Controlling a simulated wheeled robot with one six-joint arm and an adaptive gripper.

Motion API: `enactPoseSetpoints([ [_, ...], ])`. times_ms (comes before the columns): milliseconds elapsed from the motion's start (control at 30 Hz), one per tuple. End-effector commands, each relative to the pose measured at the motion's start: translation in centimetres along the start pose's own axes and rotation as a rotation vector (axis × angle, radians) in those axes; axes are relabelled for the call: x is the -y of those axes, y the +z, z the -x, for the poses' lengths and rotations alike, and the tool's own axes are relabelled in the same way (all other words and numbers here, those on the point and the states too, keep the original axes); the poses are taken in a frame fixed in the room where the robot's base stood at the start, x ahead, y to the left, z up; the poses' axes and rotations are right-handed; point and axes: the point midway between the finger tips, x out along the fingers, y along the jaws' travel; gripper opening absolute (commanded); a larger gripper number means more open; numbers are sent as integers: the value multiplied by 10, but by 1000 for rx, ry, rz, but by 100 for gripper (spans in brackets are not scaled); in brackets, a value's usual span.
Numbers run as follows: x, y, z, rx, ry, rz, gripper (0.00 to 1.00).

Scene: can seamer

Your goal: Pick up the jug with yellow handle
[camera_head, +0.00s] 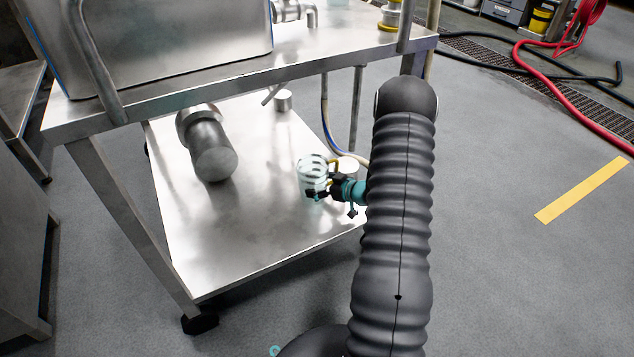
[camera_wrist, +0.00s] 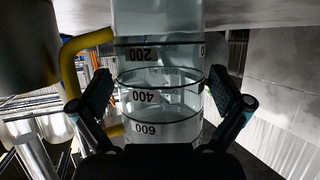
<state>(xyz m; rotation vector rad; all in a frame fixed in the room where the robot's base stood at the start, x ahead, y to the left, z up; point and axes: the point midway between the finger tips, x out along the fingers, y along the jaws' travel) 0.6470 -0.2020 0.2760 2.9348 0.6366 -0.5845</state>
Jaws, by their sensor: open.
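The jug (camera_head: 311,171) is clear, with dark ring marks, and stands on the lower shelf of the steel cart. In the wrist view the jug (camera_wrist: 160,97) fills the middle, with the numbers 200, 400 and 600 on its wall. Its yellow handle (camera_wrist: 69,68) is on the left side there. My gripper (camera_head: 322,192) is at the jug's near right side. In the wrist view my gripper (camera_wrist: 161,88) is open, with one finger on each side of the jug. I cannot tell whether either finger touches it.
The steel cart's lower shelf (camera_head: 235,230) also holds a large metal cylinder (camera_head: 213,155) and a small metal cylinder (camera_head: 283,101). A cart leg (camera_head: 128,205) stands at left. The shelf's front is clear.

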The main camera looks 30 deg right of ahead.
Motion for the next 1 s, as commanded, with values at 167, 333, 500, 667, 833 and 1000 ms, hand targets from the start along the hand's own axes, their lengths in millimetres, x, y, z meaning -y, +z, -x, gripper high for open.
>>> enactPoseSetpoints([
  [167, 0, 0, -22, 0, -1, 1, 100],
  [333, 0, 0, -23, -1, 0, 1, 100],
  [500, 0, 0, -23, 0, 0, 1, 72],
  [667, 0, 0, -23, -1, 0, 1, 55],
  [833, 0, -1, -22, -1, 1, 1, 54],
  [1000, -1, -18, -16, -3, 1, 3, 54],
])
